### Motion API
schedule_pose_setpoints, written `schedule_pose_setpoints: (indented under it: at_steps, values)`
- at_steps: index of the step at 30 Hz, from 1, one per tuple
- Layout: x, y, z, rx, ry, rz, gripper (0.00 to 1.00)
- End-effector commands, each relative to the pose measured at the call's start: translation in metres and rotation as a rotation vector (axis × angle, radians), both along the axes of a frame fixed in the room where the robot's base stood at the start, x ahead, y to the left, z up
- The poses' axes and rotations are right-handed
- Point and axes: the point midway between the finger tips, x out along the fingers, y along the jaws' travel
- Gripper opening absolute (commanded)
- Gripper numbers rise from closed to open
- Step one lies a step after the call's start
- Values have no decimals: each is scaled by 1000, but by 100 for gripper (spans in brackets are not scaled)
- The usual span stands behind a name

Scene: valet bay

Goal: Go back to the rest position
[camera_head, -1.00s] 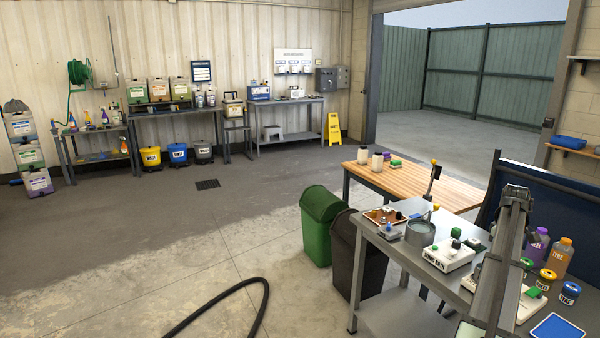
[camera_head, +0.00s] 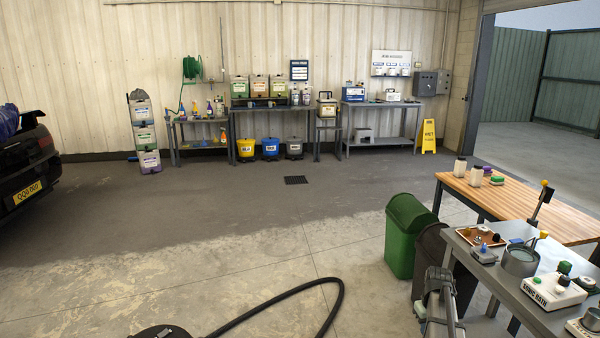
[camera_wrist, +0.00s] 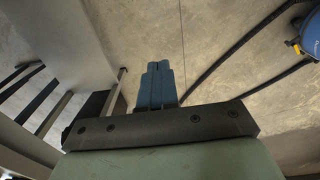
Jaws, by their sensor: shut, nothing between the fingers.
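My gripper (camera_wrist: 157,82) shows in the wrist view with its two blue fingers pressed together and nothing between them. It points toward the concrete floor (camera_wrist: 210,50), above a black hose. In the head view, part of my arm shows at the lower right, in front of the grey workbench and the dark bin; the gripper's fingers cannot be made out there.
The grey workbench (camera_head: 530,315) at the right carries a pot, a Sonic Bath unit and small items. A green bin (camera_head: 405,240) and dark bin (camera_head: 430,262) stand beside it. A black hose (camera_head: 290,292) lies on the floor. The middle floor is clear. A car (camera_head: 28,165) stands at the left.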

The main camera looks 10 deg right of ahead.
Motion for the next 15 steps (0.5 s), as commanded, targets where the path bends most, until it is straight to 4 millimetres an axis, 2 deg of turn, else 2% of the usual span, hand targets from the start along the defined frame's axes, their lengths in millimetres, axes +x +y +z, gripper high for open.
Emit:
schedule_pose_setpoints:
  at_steps: [1,3,8,15]
  values:
    - [-2,27,-10,4,4,7,0]
    - [-2,58,-21,7,4,7,0]
    - [-7,126,-46,13,7,7,0]
    - [-31,221,-78,21,13,6,0]
